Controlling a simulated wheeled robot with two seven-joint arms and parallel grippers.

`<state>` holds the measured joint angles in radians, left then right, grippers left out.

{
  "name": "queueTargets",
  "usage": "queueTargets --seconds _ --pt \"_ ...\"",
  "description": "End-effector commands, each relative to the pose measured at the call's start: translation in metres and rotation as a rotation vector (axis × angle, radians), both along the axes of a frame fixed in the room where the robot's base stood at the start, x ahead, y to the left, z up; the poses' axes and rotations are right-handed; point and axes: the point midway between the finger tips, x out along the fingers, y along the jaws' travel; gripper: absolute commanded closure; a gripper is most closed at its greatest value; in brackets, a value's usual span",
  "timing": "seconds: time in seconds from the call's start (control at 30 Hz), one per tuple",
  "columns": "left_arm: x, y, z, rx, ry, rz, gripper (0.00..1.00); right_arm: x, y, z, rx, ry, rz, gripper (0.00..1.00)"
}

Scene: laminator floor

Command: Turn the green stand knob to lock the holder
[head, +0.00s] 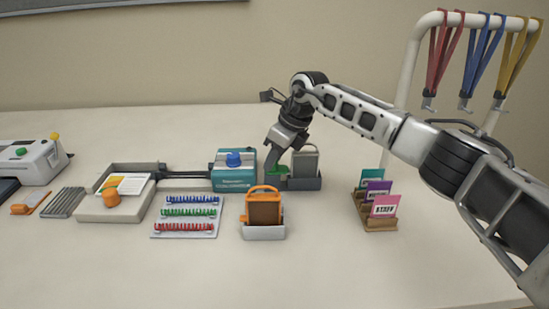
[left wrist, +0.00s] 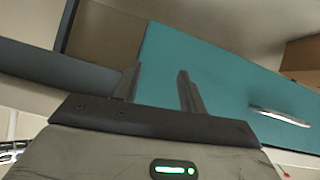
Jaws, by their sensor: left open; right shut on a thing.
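The green stand knob (head: 277,169) sits on the left part of a dark grey stand (head: 307,184) at the back middle of the table. A grey holder (head: 305,162) stands upright in that stand, to the right of the knob. My right gripper (head: 276,164) reaches down from above and is shut on the green knob, which its fingers partly hide. How far the knob is turned I cannot tell. My left gripper shows only in the left wrist view (left wrist: 158,88). Its two fingers are apart with nothing between them, in front of a teal panel.
An orange-framed brown holder in a grey stand (head: 264,232) is in front. A teal box with a blue knob (head: 233,172) stands to the left. A wooden card rack (head: 374,218) is to the right. A rail with lanyards (head: 432,18) rises at the right. The front table is clear.

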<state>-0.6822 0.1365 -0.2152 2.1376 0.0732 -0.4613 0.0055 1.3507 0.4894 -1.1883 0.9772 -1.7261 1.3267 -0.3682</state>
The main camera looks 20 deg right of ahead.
Motion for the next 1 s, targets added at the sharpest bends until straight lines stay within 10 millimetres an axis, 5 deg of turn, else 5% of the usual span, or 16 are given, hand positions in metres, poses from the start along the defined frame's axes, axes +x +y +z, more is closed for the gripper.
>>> queueTargets --seconds 0.6,0.63,0.7,1.0 --pt "-0.0002 0.0007 0.0000 0.001 -0.001 -0.001 0.59 0.0006 -0.0002 0.0014 0.000 -0.003 0.040 0.97" --pt "-0.0001 0.0008 0.0000 0.002 -0.001 -0.001 0.59 0.0006 -0.0002 0.0014 0.000 -0.003 0.040 0.69" --pt "-0.0001 0.0008 0.0001 0.001 -0.001 -0.001 0.59 0.0005 -0.0002 0.0013 0.000 -0.002 0.040 0.52" --pt "-0.0002 0.0007 0.0000 0.002 -0.002 -0.002 0.59 0.0001 -0.0008 0.0017 -0.001 -0.001 0.040 0.52"
